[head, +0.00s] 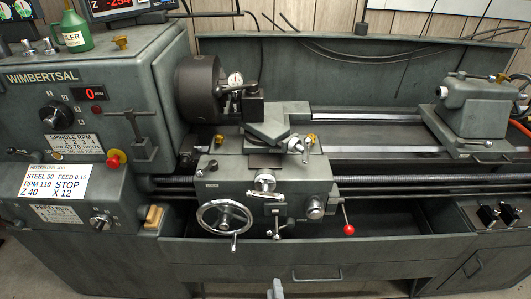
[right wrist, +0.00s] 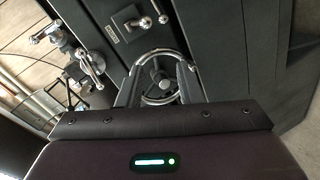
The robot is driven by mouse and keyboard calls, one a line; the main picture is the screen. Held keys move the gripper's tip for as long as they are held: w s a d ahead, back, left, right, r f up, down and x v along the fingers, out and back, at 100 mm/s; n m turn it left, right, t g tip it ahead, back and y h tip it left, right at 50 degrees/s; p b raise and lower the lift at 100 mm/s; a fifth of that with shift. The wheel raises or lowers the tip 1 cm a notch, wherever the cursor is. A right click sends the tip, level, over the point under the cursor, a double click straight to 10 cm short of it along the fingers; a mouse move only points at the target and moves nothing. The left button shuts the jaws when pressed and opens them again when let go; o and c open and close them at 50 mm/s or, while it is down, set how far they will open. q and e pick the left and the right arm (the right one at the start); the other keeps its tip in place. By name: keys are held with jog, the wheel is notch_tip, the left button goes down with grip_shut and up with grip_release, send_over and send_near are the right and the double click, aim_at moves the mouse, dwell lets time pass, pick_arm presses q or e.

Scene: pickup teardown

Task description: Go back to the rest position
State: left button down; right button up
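The grey-green lathe (head: 95,95) fills the head view. Its carriage handwheel (head: 224,218) is a bright metal ring at the lower left of the carriage. My right gripper (head: 275,289) shows only as a small grey tip at the bottom edge, below and right of the handwheel and apart from it. In the right wrist view my right gripper's two fingers (right wrist: 158,88) stand apart, with the handwheel (right wrist: 160,58) visible beyond and between them. I see nothing held between the fingers. My left gripper is in neither view.
A red-knobbed lever (head: 348,229) sticks out from the carriage front. The chuck (head: 199,88) is at the left and the tailstock (head: 475,103) at the right. A green oiler (head: 75,30) stands on the headstock. The chip tray (head: 400,250) runs along the front.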

jog(key=s+d+f+m+g, duration=0.2)
jog(key=s+d+f, duration=0.2)
jog(key=f, duration=0.4)
jog(key=s+d+f+m+g, duration=0.1)
jog(key=s+d+f+g, duration=0.25)
jog(key=f, duration=0.35)
jog(key=s+d+f+m+g, duration=0.2)
jog(key=s+d+f, duration=0.15)
jog(key=f, duration=0.45)
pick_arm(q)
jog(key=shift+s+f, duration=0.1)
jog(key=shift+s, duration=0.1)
pick_arm(e)
jog(key=s+d+f+m+g, duration=0.3)
jog(key=s+d+f, duration=0.2)
jog(key=s, duration=0.4)
jog(key=s+d+f+m+g+h, duration=0.1)
jog(key=s+d+f+m+g, duration=0.2)
jog(key=s, duration=0.7)
jog(key=shift+s+d+f+m, duration=0.15)
jog(key=shift+d+f+m, duration=0.45)
jog(key=shift+d+f, duration=0.3)
